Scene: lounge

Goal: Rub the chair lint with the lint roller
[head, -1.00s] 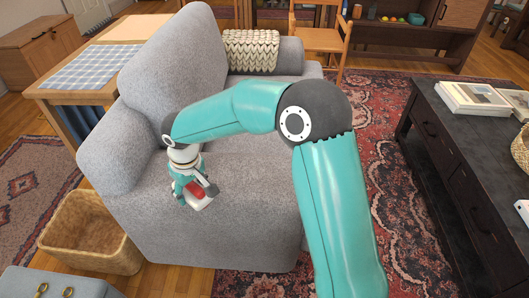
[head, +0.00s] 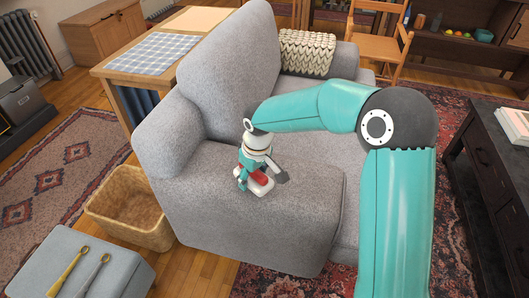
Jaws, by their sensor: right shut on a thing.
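The chair (head: 245,230) is a large grey upholstered seat in the middle of the view. My right gripper (head: 262,180) comes down from above onto its near armrest. It is shut on the lint roller (head: 265,187), a white and red thing partly hidden by the fingers. The roller is at the top of the armrest; I cannot tell whether it touches the fabric. No lint can be made out on the grey cloth at this size. My left gripper is not in view.
A wicker basket (head: 105,218) stands left of the chair. A grey ottoman (head: 120,275) with two spoon-like things is at the bottom left. A wooden table (head: 105,72) with a checked cloth stands behind. A dark table (head: 490,165) is at right.

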